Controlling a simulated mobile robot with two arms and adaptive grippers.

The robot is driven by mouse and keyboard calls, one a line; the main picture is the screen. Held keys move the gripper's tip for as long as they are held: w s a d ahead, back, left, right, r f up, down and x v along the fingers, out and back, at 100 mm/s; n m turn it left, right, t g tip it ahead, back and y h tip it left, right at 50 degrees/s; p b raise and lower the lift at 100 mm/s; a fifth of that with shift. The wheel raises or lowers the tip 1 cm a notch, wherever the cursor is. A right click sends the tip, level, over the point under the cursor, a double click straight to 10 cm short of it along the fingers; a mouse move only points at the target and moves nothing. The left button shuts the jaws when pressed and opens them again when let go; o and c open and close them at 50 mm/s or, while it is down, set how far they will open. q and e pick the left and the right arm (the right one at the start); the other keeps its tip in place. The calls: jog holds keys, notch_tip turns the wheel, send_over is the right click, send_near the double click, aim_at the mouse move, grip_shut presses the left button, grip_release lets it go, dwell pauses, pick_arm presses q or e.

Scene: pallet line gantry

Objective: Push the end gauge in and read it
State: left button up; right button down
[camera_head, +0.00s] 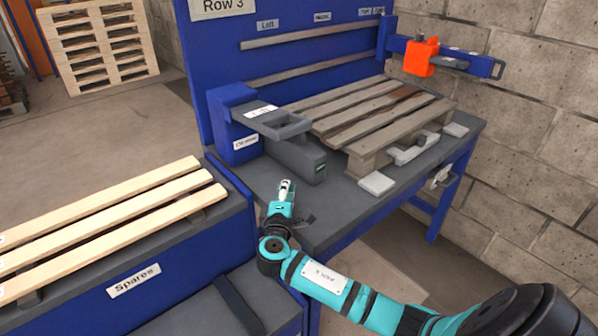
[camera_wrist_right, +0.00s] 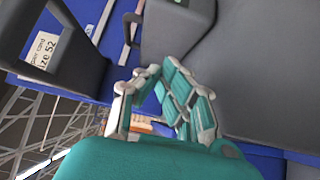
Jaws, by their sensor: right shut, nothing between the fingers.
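What looks like the end gauge is a grey unit on a blue block (camera_head: 228,125) at the left end of the bench. It has a flat grey loop handle (camera_head: 287,127) above and a grey box (camera_head: 300,160) with a small green display, too small to read. My right gripper (camera_head: 286,184) is shut and empty, in front of the grey box and apart from it in the head view. In the right wrist view, the gripper (camera_wrist_right: 158,74) points towards the grey box (camera_wrist_right: 178,35), with the loop handle (camera_wrist_right: 85,75) at left. My left gripper is not in view.
A slatted wooden pallet (camera_head: 372,113) lies on the bench (camera_head: 330,212), right of the gauge. An orange block (camera_head: 421,58) sits on a blue arm at the back right. Pale planks (camera_head: 110,215) lie on the Spares bench at left. The bench front near my gripper is clear.

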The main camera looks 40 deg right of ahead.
aim_at(301, 163)
jog(key=x, duration=0.4)
jog(key=shift+w+d+f, duration=0.1)
jog(key=shift+w, duration=0.05)
jog(key=shift+w+d+p, duration=0.15)
jog(key=shift+d+p, duration=0.2)
jog(key=shift+d, duration=1.6)
jog(key=shift+w+d, duration=0.1)
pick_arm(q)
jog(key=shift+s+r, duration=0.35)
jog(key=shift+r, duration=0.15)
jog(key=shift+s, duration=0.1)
